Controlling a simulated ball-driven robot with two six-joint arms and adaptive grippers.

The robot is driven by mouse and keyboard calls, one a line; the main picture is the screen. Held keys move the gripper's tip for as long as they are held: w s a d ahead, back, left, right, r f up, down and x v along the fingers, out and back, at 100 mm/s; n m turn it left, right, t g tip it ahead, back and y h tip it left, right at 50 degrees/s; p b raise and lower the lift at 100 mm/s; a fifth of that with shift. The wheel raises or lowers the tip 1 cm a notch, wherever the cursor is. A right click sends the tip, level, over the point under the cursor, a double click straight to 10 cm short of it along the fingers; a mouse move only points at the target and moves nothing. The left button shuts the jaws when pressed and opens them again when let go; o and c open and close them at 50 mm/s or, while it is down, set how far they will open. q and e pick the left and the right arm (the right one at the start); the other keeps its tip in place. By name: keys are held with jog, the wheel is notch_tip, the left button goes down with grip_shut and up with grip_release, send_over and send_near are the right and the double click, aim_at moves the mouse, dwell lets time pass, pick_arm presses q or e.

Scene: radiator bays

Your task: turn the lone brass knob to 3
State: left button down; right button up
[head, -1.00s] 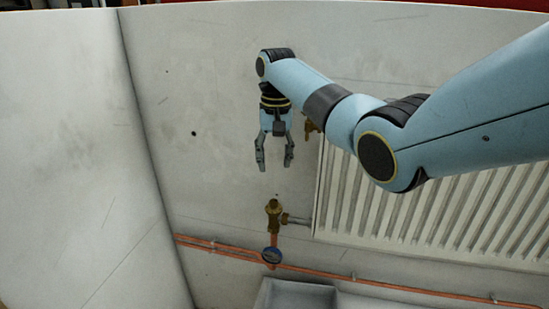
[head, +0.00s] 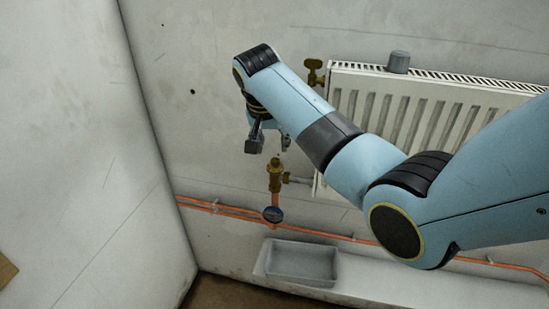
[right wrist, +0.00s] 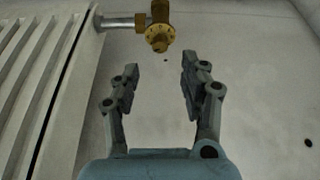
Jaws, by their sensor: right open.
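A brass valve (head: 275,176) stands upright on the copper pipe at the radiator's lower left corner. It also shows at the top of the right wrist view (right wrist: 160,28), with a round brass collar facing me; I cannot read any number on it. My right gripper (head: 270,142) is just above the valve in the head view. In the right wrist view its two fingers (right wrist: 160,75) are apart, with nothing between them, and the valve lies beyond the tips. Another brass fitting with a cross handle (head: 315,72) sits at the radiator's upper left. My left gripper is not in view.
The white ribbed radiator (head: 400,110) is at the right, partly behind my right arm. A grey cylinder (head: 398,62) stands on its top. A grey tray (head: 302,264) rests on a ledge below. A white wall closes the left side.

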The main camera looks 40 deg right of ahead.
aim_at(275, 160)
jog(key=x, duration=0.7)
jog(key=shift+a+b, duration=0.1)
jog(key=shift+b, duration=0.25)
jog(key=shift+c, duration=0.2)
